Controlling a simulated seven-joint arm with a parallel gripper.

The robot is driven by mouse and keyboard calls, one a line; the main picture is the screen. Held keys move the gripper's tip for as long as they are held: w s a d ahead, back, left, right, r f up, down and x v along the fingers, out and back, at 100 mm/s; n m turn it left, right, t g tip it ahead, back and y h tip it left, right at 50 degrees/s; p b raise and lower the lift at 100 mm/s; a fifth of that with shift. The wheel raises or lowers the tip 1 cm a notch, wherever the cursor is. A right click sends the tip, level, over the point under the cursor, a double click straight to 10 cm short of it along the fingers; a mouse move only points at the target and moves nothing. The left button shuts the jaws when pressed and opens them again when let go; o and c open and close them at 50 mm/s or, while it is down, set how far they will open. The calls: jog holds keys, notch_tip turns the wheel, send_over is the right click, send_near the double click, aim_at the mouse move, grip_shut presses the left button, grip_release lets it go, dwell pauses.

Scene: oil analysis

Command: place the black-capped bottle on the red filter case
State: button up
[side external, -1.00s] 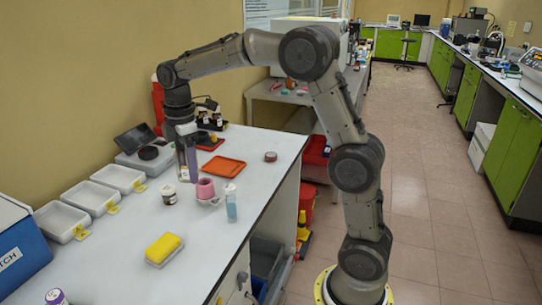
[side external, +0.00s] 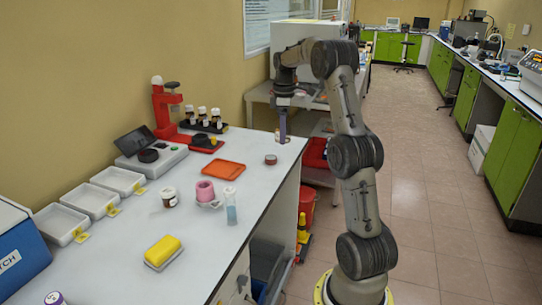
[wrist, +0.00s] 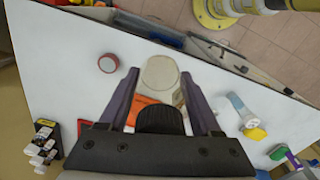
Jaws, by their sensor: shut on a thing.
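My gripper (side external: 283,138) is over the far right end of the bench, beyond the red roll. In the wrist view (wrist: 160,85) its fingers are shut around a bottle with a ribbed black cap (wrist: 160,120). The pale rounded end of the bottle shows near the fingertips; the side view shows little of it. A flat orange-red case (side external: 223,169) lies on the bench, left of and nearer than the gripper. It shows partly behind the bottle in the wrist view (wrist: 145,102). Nothing visible rests on it.
A red roll (side external: 271,159) lies near the bench edge. A rack of several bottles (side external: 203,120) and a red stand (side external: 166,110) are at the wall.

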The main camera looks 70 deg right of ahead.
jog(key=w+d+f, duration=0.4)
jog(key=w+d, duration=0.1)
jog(key=d, duration=0.2)
send_over(271, 157)
jog(key=f, duration=0.4)
jog(key=shift+s+a+f, duration=0.3)
jog(key=shift+s+a, duration=0.05)
jog(key=shift+a, duration=0.05)
jog(key=shift+w+d+f, duration=0.35)
jog(key=shift+d+f, duration=0.1)
jog(key=shift+f, duration=1.65)
jog(key=shift+f, duration=0.2)
jog(key=o, duration=1.5)
jog(key=shift+r, duration=0.15)
